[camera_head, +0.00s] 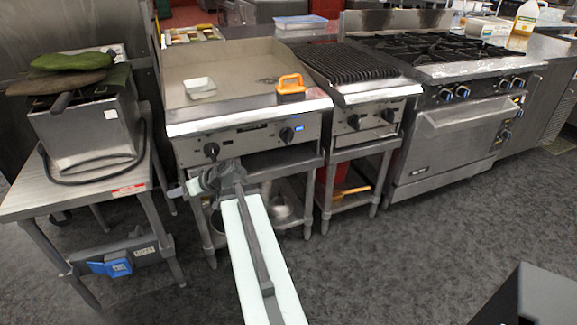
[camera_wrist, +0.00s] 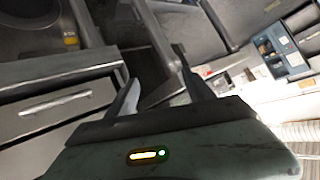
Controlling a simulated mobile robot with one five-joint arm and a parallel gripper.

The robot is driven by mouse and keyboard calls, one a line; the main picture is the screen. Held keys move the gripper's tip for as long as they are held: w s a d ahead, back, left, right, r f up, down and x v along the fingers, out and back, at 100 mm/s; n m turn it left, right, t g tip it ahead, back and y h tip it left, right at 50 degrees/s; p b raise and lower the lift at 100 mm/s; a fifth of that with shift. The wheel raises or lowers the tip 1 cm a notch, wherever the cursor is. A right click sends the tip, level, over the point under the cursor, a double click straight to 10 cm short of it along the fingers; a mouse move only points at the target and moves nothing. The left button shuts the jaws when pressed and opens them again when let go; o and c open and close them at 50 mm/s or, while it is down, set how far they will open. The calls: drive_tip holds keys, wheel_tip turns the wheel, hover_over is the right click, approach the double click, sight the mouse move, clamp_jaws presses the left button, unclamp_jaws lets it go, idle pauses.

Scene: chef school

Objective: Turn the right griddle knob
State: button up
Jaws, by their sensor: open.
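The griddle (camera_head: 220,65) is a steel unit with a flat top, left of centre in the head view. Its right knob (camera_head: 287,135) is black and sits on the front panel beside a small blue label. Its left knob (camera_head: 211,150) is also black. My gripper (camera_head: 186,189) is below the front panel, down and left of the right knob, apart from it and pointing left. In the wrist view my gripper (camera_wrist: 157,68) is open with nothing between its fingers. I cannot make out the right knob in the wrist view.
An orange object (camera_head: 290,84) and a white dish (camera_head: 200,88) lie on the griddle top. A chargrill (camera_head: 352,68) and a range (camera_head: 455,135) stand to the right. A steel table (camera_head: 95,187) with a fryer-like box (camera_head: 85,130) stands left. The floor in front is clear.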

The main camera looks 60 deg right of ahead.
drive_tip(key=s+d+f+m+t+h+b, duration=0.1)
drive_tip(key=s+d+f+t+h+b, duration=0.15)
drive_tip(key=d, duration=0.75)
drive_tip(key=m+h+b, duration=0.1)
drive_tip(key=m+h, duration=0.5)
drive_tip(key=h, duration=0.4)
approach(290, 138)
drive_tip(key=shift+t, duration=0.35)
drive_tip(key=x, duration=0.4)
drive_tip(key=shift+d+f, duration=0.25)
drive_tip(key=shift+f, duration=0.15)
drive_tip(key=x, duration=0.8)
drive_tip(key=shift+s, duration=0.1)
drive_tip(key=shift+c, duration=0.3)
drive_tip(key=c, duration=1)
drive_tip(key=shift+a, duration=0.2)
